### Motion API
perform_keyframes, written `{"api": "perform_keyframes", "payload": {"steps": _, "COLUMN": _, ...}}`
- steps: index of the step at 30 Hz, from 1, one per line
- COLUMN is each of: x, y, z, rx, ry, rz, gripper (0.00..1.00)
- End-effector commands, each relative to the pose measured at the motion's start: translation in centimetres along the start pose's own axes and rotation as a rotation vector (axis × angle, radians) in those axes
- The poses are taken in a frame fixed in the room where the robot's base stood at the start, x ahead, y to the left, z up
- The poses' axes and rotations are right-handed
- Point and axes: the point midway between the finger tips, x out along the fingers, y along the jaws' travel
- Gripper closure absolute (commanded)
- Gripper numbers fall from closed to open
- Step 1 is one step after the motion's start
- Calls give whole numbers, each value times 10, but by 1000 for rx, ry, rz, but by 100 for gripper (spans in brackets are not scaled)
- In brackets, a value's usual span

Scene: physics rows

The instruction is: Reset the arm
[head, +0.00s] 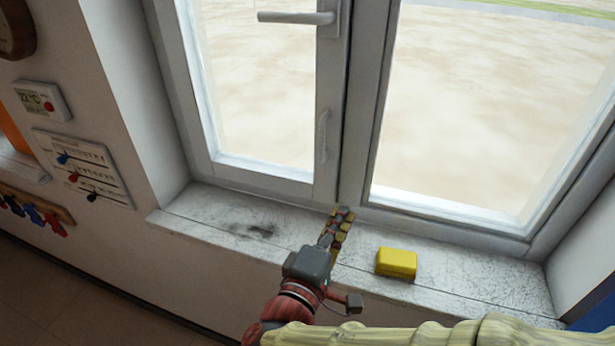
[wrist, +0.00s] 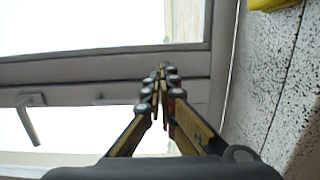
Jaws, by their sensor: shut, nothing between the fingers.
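My gripper (head: 341,215) reaches over the stone window sill (head: 270,226) toward the window frame, left of a yellow box. Its fingers are together with nothing between them. In the wrist view my gripper (wrist: 163,72) points at the white window frame (wrist: 110,68), its fingertips meeting in the middle. I cannot tell whether the tips touch the frame. My red and grey arm comes up from the bottom of the head view.
The yellow box (head: 396,263) sits on the sill just right of my gripper. A window handle (head: 296,18) sticks out above, at the top. A thermostat (head: 43,101) and a chart (head: 84,168) are on the left wall. The sill's left part is clear.

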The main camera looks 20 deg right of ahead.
Motion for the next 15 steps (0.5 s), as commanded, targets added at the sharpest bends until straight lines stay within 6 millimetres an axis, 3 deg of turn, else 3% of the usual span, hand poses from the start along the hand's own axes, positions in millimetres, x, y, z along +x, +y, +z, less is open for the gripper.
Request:
{"api": "perform_keyframes", "payload": {"steps": 8, "x": 0, "y": -5, "z": -2, "rx": -58, "ry": 11, "rz": -16, "gripper": 100}}
{"api": "perform_keyframes", "payload": {"steps": 15, "x": -17, "y": -83, "z": 20, "rx": -222, "ry": -23, "rz": -355, "gripper": 100}}
